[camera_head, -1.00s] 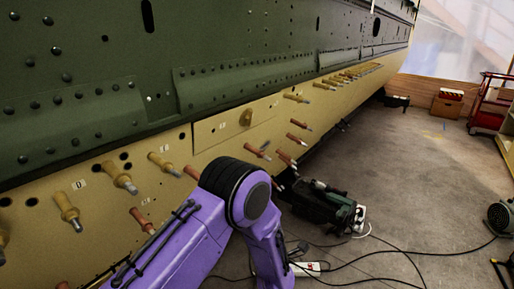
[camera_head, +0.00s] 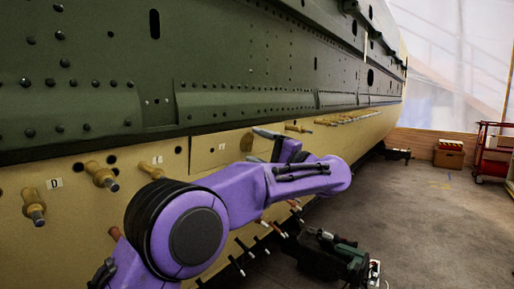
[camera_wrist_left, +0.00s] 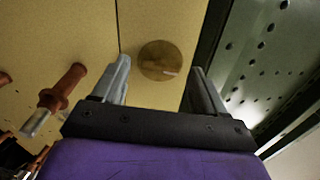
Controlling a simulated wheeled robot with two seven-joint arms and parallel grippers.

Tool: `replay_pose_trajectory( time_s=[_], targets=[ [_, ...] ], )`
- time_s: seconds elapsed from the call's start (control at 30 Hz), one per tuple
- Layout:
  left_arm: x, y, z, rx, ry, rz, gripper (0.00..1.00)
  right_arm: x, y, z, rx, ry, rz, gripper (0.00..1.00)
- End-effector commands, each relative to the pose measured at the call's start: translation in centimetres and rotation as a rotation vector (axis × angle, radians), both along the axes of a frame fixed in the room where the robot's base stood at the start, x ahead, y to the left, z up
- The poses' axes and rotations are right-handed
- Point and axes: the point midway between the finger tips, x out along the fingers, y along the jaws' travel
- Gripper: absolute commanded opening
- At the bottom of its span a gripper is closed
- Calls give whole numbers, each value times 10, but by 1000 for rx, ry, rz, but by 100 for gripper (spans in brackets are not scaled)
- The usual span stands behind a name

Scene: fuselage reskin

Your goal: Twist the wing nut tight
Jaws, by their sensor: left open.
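The wing nut (camera_wrist_left: 160,58) shows in the left wrist view as a round brass-coloured piece on the tan fuselage skin, with a thin light streak near its lower edge. My left gripper (camera_head: 255,146) is open and faces the skin in the head view, just below the green panels. In the left wrist view its two grey fingers stand to the left and right of the wing nut, with clear space on both sides. I see no contact, and the remaining distance to the skin is hard to judge. My right gripper is not in view.
A copper-coloured fastener (camera_wrist_left: 64,86) sticks out left of the fingers in the left wrist view. Brass pins (camera_head: 101,176) project along the tan skin. The green panel (camera_wrist_left: 258,60) lies right of the fingers. A dark green machine (camera_head: 330,256) stands on the floor below.

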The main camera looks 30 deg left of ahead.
Motion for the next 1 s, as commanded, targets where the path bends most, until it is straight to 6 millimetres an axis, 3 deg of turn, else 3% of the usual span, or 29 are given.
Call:
replay_pose_trajectory(
  time_s=[0.33, 0.5, 1.0],
  targets=[
    [1, 8, 1, 1, 2, -1, 72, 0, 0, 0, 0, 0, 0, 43],
    [1, 8, 1, 1, 3, 0, 17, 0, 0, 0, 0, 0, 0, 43],
    [1, 8, -1, 10, 109, 22, 16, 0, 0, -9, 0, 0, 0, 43]
  ],
)
